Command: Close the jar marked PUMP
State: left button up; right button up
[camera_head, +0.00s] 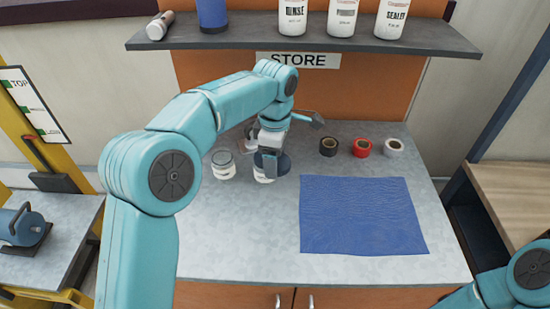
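My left gripper (268,165) points down over the counter, at a dark blue round disc (283,163) that looks like a lid. A white jar (264,179) shows just below the disc, mostly hidden. I cannot tell whether the disc touches the jar or whether the fingers are closed on it. A second white jar (223,171) with a grey top stands upright to the left, apart from the gripper. No PUMP marking is readable on either jar. My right gripper is out of view; only part of that arm shows at the lower right.
A blue mat (362,215) lies on the grey counter (240,245). Black (328,147), red (362,148) and white (393,147) tape rolls stand behind it. A shelf (300,44) with bottles overhangs the back.

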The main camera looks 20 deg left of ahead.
pick_arm(q)
jog(key=m, duration=0.2)
jog(key=s+f+m, duration=0.1)
jog(key=shift+a, duration=0.3)
jog(key=s+a+f+m, duration=0.2)
jog(key=s+f+m, duration=0.1)
jog(key=m, duration=1.2)
jog(key=shift+s+f+m, duration=0.3)
jog(key=shift+s+f, duration=0.05)
jog(key=shift+s, duration=0.55)
